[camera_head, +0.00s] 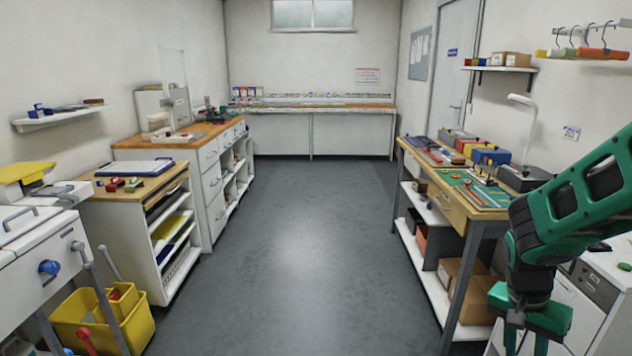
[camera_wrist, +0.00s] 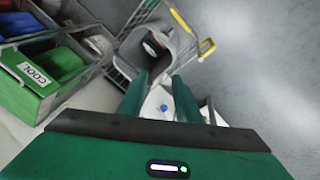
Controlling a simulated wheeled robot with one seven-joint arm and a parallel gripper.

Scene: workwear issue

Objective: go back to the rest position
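My gripper (camera_head: 526,343) hangs at the lower right of the head view, pointing down at the end of my green and black arm. It is in front of the right-hand workbench (camera_head: 452,212). In the wrist view, the two green fingers of my gripper (camera_wrist: 159,90) stand apart. I see nothing held between them. A white surface with a small blue knob shows beyond the gap. The lower ends of the fingers are cut off by the frame edge in the head view.
In the wrist view, a grey wire cart (camera_wrist: 180,45) with a yellow handle and a green bin (camera_wrist: 60,68) lie below. In the head view, a white cabinet (camera_head: 578,312) stands close behind my gripper, and a yellow bucket (camera_head: 135,325) at left. The central floor (camera_head: 300,240) is clear.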

